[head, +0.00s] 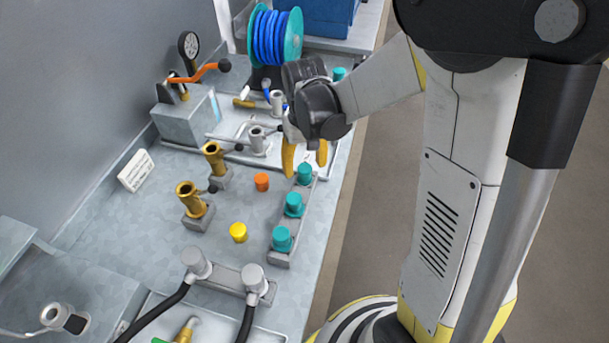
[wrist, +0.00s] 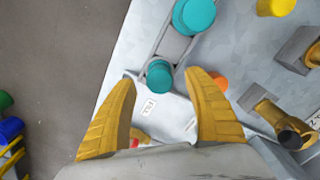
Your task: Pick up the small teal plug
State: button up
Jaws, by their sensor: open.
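Three teal plugs stand upright in a row on a grey rack (head: 278,260). The far plug (head: 304,175), which looks the smallest, is at the rack's far end; the middle plug (head: 294,205) and near plug (head: 282,239) look larger. My gripper (head: 305,168) points down over the far plug, with its yellow fingers open and empty. In the wrist view the small teal plug (wrist: 159,76) shows between the fingertips, with no clear contact. A larger teal plug (wrist: 195,14) shows beyond it. I cannot tell the exact height of the fingertips above the plug.
An orange plug (head: 261,182) and a yellow plug (head: 238,232) stand left of the rack. Brass valve fittings (head: 190,198) are farther left. A grey fitting (head: 258,141) stands behind my gripper. The bench edge runs close to the right of the rack.

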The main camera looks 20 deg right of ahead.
aim_at(305, 167)
notch_tip(305, 167, down, 5)
jog(key=shift+w+r+b, duration=0.1)
jog(key=shift+r+b, duration=0.1)
jog(key=shift+b, duration=0.8)
jog(key=shift+r, duration=0.1)
jog(key=shift+c, duration=0.3)
grip_shut()
jog(key=shift+r+p, duration=0.4)
jog(key=shift+r, duration=0.15)
jog(key=r, duration=0.1)
jog(key=r+p, duration=0.2)
jog(key=r, duration=0.1)
jog(key=shift+s+d, duration=0.3)
jog(key=shift+d, duration=0.1)
jog(key=s+d+r+p, duration=0.3)
jog(key=s+d+r, duration=0.3)
jog(key=d, duration=0.2)
jog(key=shift+s+d, duration=0.25)
jog(key=shift+s, duration=0.05)
